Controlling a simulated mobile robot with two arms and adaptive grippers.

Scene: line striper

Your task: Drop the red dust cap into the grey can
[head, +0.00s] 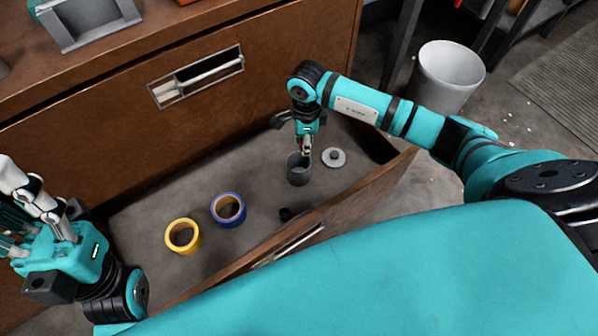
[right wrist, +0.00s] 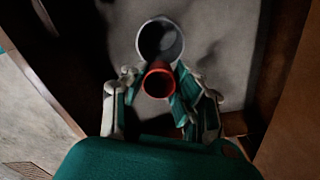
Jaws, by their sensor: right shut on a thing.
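The red dust cap (right wrist: 159,82) is a short red ring, held between the fingers of my right gripper (right wrist: 158,74) in the right wrist view. My right gripper (head: 306,148) points down into the open drawer in the head view, where the cap cannot be made out. The grey can (head: 298,168) stands upright on the drawer floor, just below the fingertips. In the right wrist view the can (right wrist: 161,40) shows its open mouth, and the cap overlaps its near rim. I cannot tell the cap's height above it. My left gripper (head: 30,205) is at the left edge, its fingertips partly cut off.
A white bin (head: 446,78) stands on the floor behind.

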